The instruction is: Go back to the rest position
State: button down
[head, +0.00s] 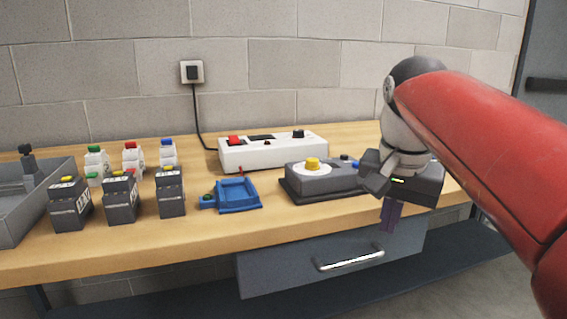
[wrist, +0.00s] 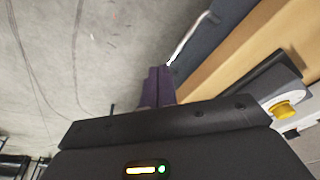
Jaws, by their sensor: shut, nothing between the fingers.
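My gripper (head: 388,229) hangs from the end of my red arm on the right in the head view. Its dark purple fingers point down in front of the bench's front edge, over the right end of the drawer front. In the wrist view the fingers (wrist: 158,82) are together and empty, with floor behind them. They touch nothing that I can see. The black hand body hides part of the bench behind it.
A grey box with a yellow knob (head: 312,163) sits left of my gripper on the wooden bench (head: 270,215). A white power unit (head: 272,152), a blue tray (head: 238,195), several dark boxes and bottles stand further left. The drawer handle (head: 350,261) sticks out below.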

jog(key=s+f+n+t, duration=0.1)
jog(key=s+f+n, duration=0.2)
jog(key=s+f, duration=0.3)
jog(key=s+a+f+n+t, duration=0.1)
jog(key=s+f, duration=0.5)
jog(key=f, duration=0.6)
jog(key=shift+s+a+f+n+t, duration=0.15)
jog(key=shift+s+f+n+t, duration=0.3)
jog(key=shift+n, duration=0.45)
jog(key=shift+w, duration=0.1)
